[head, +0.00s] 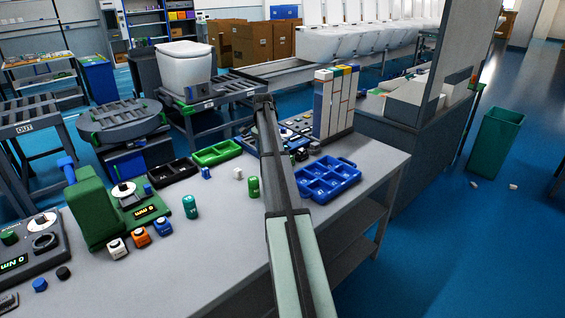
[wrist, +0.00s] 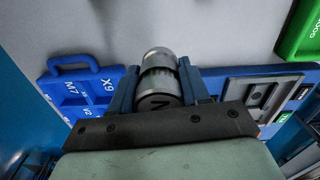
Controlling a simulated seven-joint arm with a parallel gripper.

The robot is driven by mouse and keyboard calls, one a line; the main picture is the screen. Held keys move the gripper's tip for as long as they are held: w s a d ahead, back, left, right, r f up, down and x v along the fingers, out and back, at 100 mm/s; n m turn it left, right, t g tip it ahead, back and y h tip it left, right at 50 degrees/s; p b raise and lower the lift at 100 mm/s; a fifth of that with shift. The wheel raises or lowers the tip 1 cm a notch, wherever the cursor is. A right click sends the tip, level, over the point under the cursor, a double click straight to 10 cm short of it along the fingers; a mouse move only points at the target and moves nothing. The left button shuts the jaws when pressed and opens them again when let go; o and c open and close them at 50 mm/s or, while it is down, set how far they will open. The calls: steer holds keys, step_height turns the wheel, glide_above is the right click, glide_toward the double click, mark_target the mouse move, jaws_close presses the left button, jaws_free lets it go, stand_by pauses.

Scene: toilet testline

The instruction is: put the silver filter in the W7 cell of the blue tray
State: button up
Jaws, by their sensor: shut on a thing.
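The silver filter (wrist: 158,60), a small metal cylinder with a dark face, sits between the fingers of my gripper (wrist: 157,82) in the wrist view. My gripper is shut on it. The blue tray (wrist: 68,78) shows left of the filter in the wrist view, with white cell labels, partly hidden by my gripper. In the head view the blue tray (head: 345,187) lies on the bench, right of my arm. My gripper (head: 263,99) is at the arm's far end there; its fingers and the filter cannot be made out.
A tall divided rack (head: 333,103) stands behind the blue tray. A green tray (head: 217,152) and a black tray (head: 173,172) lie left of my arm. Green cylinders (head: 254,187) stand on the bench. A blue holder with a grey plate (wrist: 258,97) is right of my gripper.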

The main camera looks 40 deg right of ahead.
steer(key=s+d+r+m, duration=0.1)
steer(key=s+d, duration=0.6)
steer(key=d, duration=0.6)
steer(key=s+d+m, duration=0.1)
steer(key=s+d, duration=0.5)
steer(key=d, duration=0.7)
steer(key=shift+a+f+n, duration=0.1)
steer(key=shift+f+n, duration=0.65)
steer(key=shift+f, duration=1.65)
steer(key=shift+f+n, duration=0.75)
steer(key=shift+f, duration=1.65)
steer(key=shift+f, duration=0.1)
steer(key=o, duration=0.8)
step_height(320, 180, up, 12)
